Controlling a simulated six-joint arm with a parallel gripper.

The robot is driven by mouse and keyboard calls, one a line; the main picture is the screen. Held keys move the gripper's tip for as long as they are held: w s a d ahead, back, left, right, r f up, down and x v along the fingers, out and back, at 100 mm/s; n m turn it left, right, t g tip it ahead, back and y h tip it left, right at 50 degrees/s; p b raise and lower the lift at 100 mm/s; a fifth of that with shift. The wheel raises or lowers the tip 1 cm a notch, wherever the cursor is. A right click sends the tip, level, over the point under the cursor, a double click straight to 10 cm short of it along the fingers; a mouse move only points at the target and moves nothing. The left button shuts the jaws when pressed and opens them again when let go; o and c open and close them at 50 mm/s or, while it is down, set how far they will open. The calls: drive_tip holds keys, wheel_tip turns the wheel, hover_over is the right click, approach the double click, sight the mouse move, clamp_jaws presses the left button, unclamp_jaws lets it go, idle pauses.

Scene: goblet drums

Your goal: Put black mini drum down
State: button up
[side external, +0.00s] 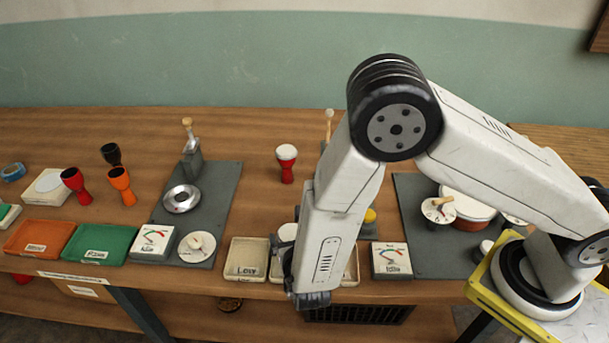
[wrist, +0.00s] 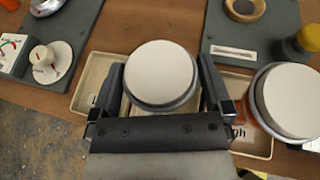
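A mini drum with a round white head and a dark grey rim (wrist: 160,75) sits between the two fingers of my gripper (wrist: 162,88) in the wrist view. The fingers lie close against both its sides, and its lower body is hidden under the head. In the side view, its white head (side external: 288,232) shows just left of my forearm, above the shallow trays at the table's front edge. My arm hides most of the gripper there. Another dark, goblet-shaped drum (side external: 111,154) stands at the left, behind an orange drum (side external: 121,186) and a red drum (side external: 73,181).
Beige trays lie under the gripper, one at its left (wrist: 92,80). A larger white-headed drum (wrist: 290,100) stands close at the right. A white-headed red drum (side external: 286,164) stands farther back. Orange (side external: 40,238) and green (side external: 100,243) trays lie left. The table middle has free room.

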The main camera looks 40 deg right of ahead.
drive_tip(key=shift+r, duration=0.15)
drive_tip(key=v, duration=1.2)
idle(0.7)
drive_tip(key=d+r+m+g+y, duration=0.3)
drive_tip(key=d+m, duration=0.8)
drive_tip(key=m, duration=0.4)
drive_tip(key=s+d+r+m+g+y, duration=0.1)
drive_tip(key=d+r+m+g+y, duration=0.2)
drive_tip(key=d+m, duration=0.8)
drive_tip(key=shift+r+m+g, duration=1.05)
drive_tip(key=shift+m+g, duration=0.55)
drive_tip(key=shift+m, duration=0.5)
drive_tip(key=shift+s+a, duration=0.1)
